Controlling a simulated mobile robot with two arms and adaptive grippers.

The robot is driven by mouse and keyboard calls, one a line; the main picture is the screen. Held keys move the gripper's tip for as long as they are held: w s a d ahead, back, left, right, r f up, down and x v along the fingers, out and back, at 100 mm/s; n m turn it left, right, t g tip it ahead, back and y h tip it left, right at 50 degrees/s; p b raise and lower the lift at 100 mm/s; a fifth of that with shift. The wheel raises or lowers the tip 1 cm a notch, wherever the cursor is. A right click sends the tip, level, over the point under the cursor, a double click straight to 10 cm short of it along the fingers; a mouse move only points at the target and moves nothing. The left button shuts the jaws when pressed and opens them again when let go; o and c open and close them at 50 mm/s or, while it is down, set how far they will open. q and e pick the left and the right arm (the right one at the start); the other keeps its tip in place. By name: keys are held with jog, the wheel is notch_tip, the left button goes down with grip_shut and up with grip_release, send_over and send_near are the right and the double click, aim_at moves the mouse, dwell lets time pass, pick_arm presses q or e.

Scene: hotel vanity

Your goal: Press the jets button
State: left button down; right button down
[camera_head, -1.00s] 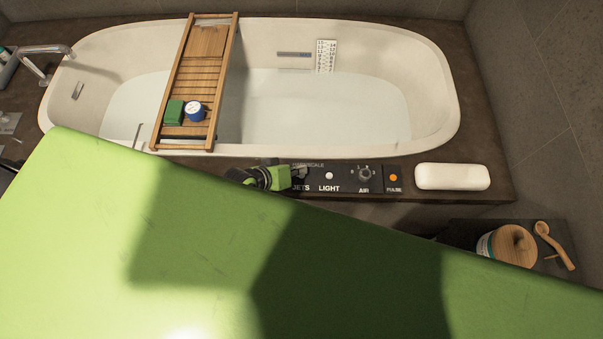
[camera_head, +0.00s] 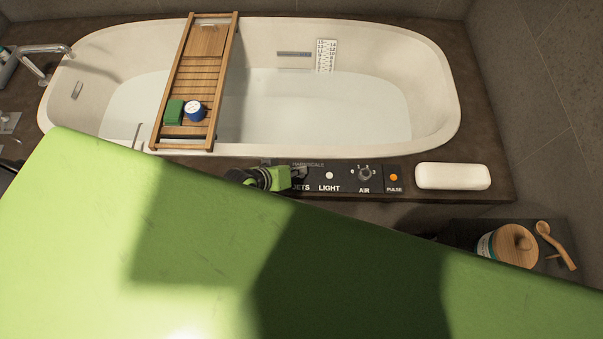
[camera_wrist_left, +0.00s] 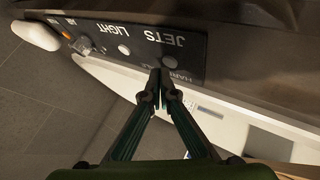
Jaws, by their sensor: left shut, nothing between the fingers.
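The black control panel (camera_head: 345,179) is set in the dark ledge at the front of the tub, with JETS, LIGHT, AIR and PULSE labels. In the head view my left gripper (camera_head: 299,174) is over the JETS end and hides the jets button. In the left wrist view the panel appears upside down. The jets button (camera_wrist_left: 170,62) shows there as a small grey round spot by the JETS label. My left gripper (camera_wrist_left: 161,82) is shut and empty, its fingertips close to that button. I cannot tell whether they touch it. My right gripper is not in view.
The light button (camera_head: 329,175), air knob (camera_head: 365,173) and orange pulse button (camera_head: 393,177) sit to the right. A white pillow-like roll (camera_head: 452,177) lies beyond them. A wooden caddy (camera_head: 197,75) spans the tub (camera_head: 445,90). My green arm covers the foreground.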

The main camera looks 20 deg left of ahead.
pick_arm(q)
jog(key=shift+f+b, duration=0.35)
jog(key=shift+f, duration=0.2)
dwell(0.5)
dwell(0.4)
jog(key=shift+r+p, duration=0.8)
jog(key=shift+p, duration=0.05)
notch_tip(320, 180, up, 5)
jog(key=p, duration=0.5)
jog(key=shift+r, duration=0.1)
dwell(0.4)
